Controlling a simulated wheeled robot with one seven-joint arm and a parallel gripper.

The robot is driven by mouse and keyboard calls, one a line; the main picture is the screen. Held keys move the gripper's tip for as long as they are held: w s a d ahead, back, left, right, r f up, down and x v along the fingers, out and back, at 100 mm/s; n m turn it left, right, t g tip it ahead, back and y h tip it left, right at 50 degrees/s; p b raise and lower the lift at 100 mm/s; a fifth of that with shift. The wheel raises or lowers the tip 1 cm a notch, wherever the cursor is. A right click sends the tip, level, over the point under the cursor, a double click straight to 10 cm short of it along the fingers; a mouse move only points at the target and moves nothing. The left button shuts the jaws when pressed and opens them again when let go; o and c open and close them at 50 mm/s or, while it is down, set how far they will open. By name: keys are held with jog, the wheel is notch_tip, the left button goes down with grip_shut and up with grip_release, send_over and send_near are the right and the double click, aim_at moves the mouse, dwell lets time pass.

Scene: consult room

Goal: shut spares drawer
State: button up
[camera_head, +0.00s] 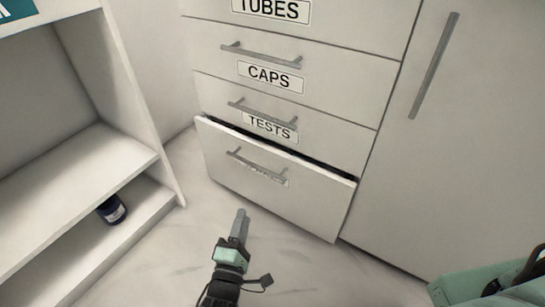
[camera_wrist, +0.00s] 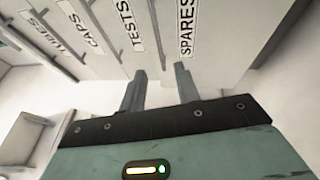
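The spares drawer (camera_head: 310,205) is the bottom drawer of the white cabinet. In the head view it stands a little way out, with a dark gap along its top edge. Its grey bar handle (camera_head: 257,166) partly covers its label. In the wrist view the drawer's SPARES label (camera_wrist: 187,28) is readable at the top, just beyond the fingers. My gripper (camera_head: 241,213) is low in front of the drawer, near its lower edge. In the wrist view my gripper (camera_wrist: 160,68) has its two fingers apart with nothing between them. I cannot tell whether a finger touches the drawer.
The TESTS drawer (camera_head: 310,141), CAPS drawer (camera_head: 330,103) and TUBES drawer (camera_head: 345,45) above look shut. A tall cabinet door (camera_head: 455,150) stands at the right. An open shelf unit (camera_head: 75,185) at the left holds a dark bottle (camera_head: 112,210). The floor (camera_head: 180,250) in front is clear.

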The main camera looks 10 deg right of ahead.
aim_at(256, 165)
jog(key=shift+y, duration=0.3)
jog(key=shift+b+x, duration=2.95)
jog(key=shift+x, duration=5.6)
jog(key=shift+a+r, duration=0.1)
jog(key=shift+r, duration=0.15)
grip_shut()
